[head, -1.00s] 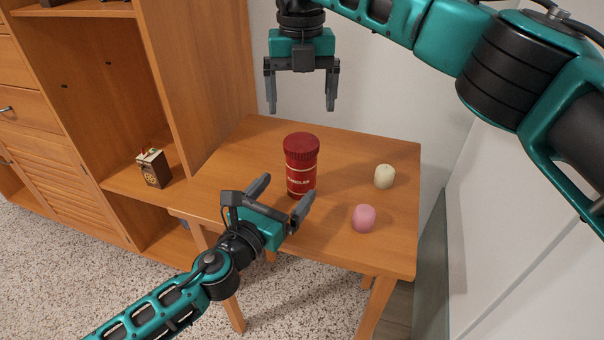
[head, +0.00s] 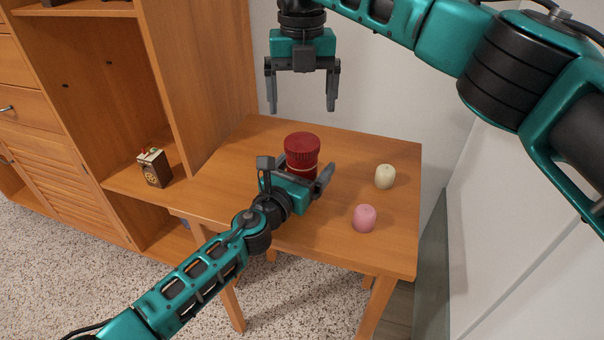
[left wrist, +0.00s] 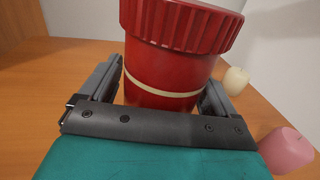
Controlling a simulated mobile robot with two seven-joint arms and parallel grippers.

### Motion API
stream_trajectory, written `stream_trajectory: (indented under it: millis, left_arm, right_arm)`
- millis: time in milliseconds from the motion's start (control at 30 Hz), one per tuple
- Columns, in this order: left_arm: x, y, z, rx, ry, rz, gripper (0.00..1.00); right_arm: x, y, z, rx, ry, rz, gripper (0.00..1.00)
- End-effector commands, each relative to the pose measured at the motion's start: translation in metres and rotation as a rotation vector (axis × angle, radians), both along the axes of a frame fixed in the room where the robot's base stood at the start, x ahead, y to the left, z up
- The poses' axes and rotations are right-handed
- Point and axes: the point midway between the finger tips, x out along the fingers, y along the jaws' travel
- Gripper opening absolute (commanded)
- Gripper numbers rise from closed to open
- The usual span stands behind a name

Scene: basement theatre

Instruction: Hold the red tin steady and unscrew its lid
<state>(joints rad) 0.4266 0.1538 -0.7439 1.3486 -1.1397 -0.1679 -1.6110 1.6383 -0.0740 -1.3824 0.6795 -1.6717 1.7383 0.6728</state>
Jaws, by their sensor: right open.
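The red tin (head: 303,172) stands upright on the small wooden table, with its ridged dark red lid (head: 302,143) on top. In the left wrist view the tin (left wrist: 160,82) fills the middle, under its lid (left wrist: 180,22). My left gripper (head: 305,172) is at the tin's near side, its fingers open on either side of the body. The left wrist view shows the tin between the two fingers, with a gap visible at the left one; contact at the right one is unclear. My right gripper (head: 302,105) is open and empty, pointing down above and behind the lid.
A pink candle (head: 364,218) and a cream candle (head: 384,176) stand on the table (head: 350,150) right of the tin. A small dark box (head: 154,168) sits on the wooden shelf unit at left. A wall stands behind the table.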

Motion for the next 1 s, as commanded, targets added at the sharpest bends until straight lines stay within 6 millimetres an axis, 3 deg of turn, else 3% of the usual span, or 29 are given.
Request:
stream_trajectory:
  millis: [67,900,1000]
  left_arm:
    - [-0.0001,0.0002,0.0000,0.000,0.000,0.000,0.82]
    - [-0.0003,0.0004,-0.0004,0.000,0.001,0.000,0.01]
    - [-0.0003,0.0004,-0.0004,0.000,0.001,0.000,0.00]
  right_arm:
    - [0.0000,0.0000,0.0000,0.000,0.000,0.000,0.92]
    - [0.0000,0.0000,0.0000,0.000,0.000,-0.014,0.92]
    - [-0.0001,0.0002,-0.0002,0.000,0.001,-0.077,0.92]
